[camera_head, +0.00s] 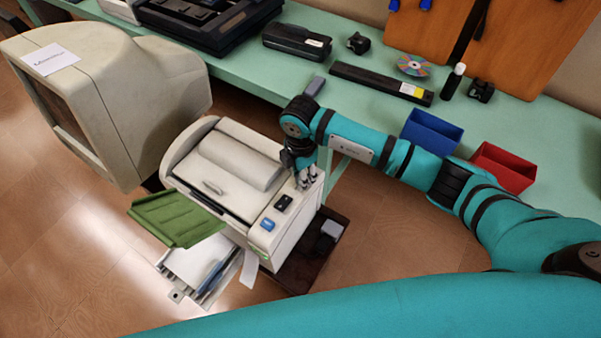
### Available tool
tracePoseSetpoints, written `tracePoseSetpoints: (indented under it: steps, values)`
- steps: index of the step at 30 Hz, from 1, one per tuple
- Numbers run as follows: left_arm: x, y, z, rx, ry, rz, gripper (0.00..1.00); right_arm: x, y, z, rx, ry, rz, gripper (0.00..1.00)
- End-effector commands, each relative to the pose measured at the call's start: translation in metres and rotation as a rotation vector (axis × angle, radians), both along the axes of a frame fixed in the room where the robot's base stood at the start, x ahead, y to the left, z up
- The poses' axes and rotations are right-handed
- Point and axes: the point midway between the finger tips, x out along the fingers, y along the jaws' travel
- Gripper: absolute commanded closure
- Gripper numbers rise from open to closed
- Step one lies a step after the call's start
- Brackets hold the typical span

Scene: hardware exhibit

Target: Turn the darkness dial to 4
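The cream machine (225,170) stands in the middle of the view, with a rounded lid on top and a control strip along its right side. The strip carries a black switch (283,202) and a blue button (267,224). My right gripper (306,180) points down at the far end of this strip, with its fingertips at or just above the surface. The darkness dial cannot be made out; the fingers cover that part of the strip. The fingers are too small to tell whether they are open or shut. My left gripper is not in view.
A green tray (178,218) juts from the machine's front left. A large monitor (130,95) stands close on the left. Behind, a green bench (380,105) holds a black bar (380,82), a blue bin (430,132) and a red bin (503,168). Wooden floor shows at left.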

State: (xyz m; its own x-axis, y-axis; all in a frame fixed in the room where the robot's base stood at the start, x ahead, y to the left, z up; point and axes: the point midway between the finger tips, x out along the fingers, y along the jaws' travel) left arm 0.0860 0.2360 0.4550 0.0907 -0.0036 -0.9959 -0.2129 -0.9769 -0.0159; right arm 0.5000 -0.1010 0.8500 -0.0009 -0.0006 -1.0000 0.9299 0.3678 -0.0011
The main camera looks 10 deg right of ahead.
Motion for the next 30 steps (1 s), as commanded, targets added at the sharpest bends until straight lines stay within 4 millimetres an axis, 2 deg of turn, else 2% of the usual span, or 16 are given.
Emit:
tracePoseSetpoints:
  steps: [11,12,16,25,30]
  values:
    - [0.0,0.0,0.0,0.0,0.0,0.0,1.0,0.002,-0.001,0.002,0.0,-0.005,-0.006,1.0]
    - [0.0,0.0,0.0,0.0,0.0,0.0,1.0,0.002,-0.001,0.002,0.0,-0.005,-0.006,0.67]
    - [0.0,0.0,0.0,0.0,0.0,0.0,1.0,0.001,0.0,0.001,0.0,-0.003,-0.004,0.5]
    - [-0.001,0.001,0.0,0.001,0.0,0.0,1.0,0.001,0.0,0.002,0.001,-0.002,-0.003,0.49]
    - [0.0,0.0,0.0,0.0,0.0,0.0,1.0,0.002,0.0,0.021,0.001,-0.006,-0.003,0.49]
